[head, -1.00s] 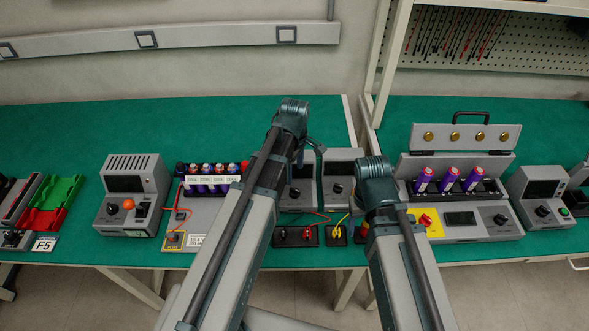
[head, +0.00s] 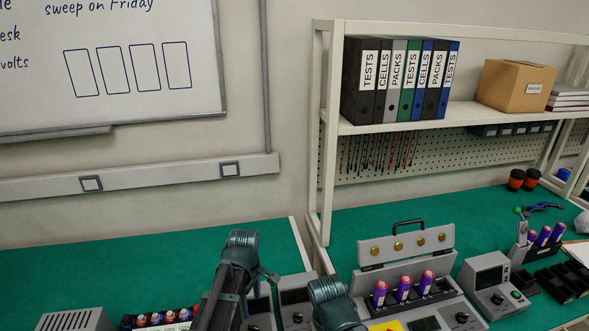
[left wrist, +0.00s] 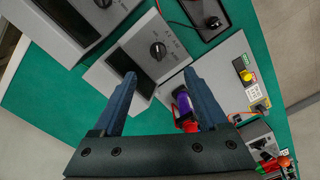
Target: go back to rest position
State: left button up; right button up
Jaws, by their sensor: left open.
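My left gripper (left wrist: 158,88) shows in the left wrist view with its two dark blue fingers wide apart. It is open. A purple cylinder (left wrist: 182,105) shows between the fingers, close by the right one. I cannot tell whether they touch. Grey instruments with dark screens and knobs lie beyond the fingertips. In the head view, my left and right arm joints rise from the bottom edge in front of the bench. The fingers of both grippers cannot be made out there.
A case with an upright lid (head: 405,245) holds three purple cells (head: 404,289) on the green bench (head: 130,265). A grey meter (head: 490,285) stands to its right. A shelf (head: 400,122) with binders (head: 404,85) and a cardboard box (head: 515,85) is above. The bench's back left is clear.

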pick_arm(q)
jog(key=s+d+m+y, duration=0.1)
jog(key=s+d+m, duration=0.9)
jog(key=m, duration=0.8)
jog(key=shift+s, duration=1.9)
